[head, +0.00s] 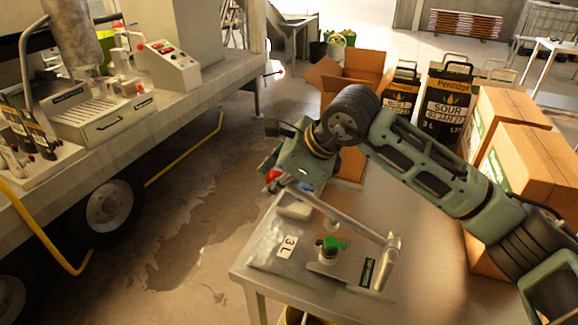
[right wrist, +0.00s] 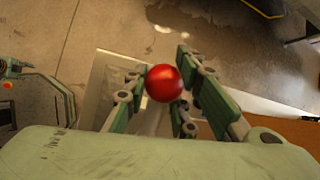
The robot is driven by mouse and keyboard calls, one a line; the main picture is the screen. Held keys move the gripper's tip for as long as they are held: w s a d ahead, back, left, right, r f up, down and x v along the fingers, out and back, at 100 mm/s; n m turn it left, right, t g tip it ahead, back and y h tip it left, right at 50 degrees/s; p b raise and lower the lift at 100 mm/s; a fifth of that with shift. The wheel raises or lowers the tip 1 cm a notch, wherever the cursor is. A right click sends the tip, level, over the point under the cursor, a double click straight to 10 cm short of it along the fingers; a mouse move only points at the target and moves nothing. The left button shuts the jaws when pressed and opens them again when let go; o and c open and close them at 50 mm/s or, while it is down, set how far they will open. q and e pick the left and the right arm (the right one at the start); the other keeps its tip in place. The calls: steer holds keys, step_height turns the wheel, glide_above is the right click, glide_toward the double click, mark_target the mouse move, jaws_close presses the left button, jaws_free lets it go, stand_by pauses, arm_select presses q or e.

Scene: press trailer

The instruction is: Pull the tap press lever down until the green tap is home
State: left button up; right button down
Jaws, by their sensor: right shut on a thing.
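The tap press stands on a metal table. Its grey lever (head: 345,217) runs from a pivot post at the right up and left to a red knob (head: 273,175). My right gripper (head: 275,172) is at the knob end; in the right wrist view the red knob (right wrist: 164,83) sits between its fingers, which are shut on it. Whether the tap is fully seated cannot be told. My left gripper is not in view.
The metal table (head: 425,290) has bare room at its right front. Cardboard boxes (head: 535,165) and black Perlidge cartons (head: 450,95) stand behind my right arm. A trailer with a counter (head: 190,85) is at the left, across open floor.

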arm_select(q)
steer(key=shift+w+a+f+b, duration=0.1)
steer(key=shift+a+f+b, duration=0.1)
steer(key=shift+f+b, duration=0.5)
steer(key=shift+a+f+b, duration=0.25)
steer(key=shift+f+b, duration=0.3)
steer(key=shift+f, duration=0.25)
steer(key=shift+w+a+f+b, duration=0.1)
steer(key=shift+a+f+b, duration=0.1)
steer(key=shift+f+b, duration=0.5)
arm_select(e)
step_height(320, 180, down, 7)
steer(key=a+h, duration=0.1)
steer(key=shift+w+a+r, duration=0.15)
steer(key=shift+w+a, duration=0.05)
steer(key=c, duration=1.8)
jaws_free()
steer(key=o, duration=0.3)
steer(key=shift+d+r, duration=0.15)
steer(key=shift+d, duration=0.05)
steer(key=v, duration=1.2)
steer(key=shift+w, duration=0.15)
steer(key=shift+a, duration=0.1)
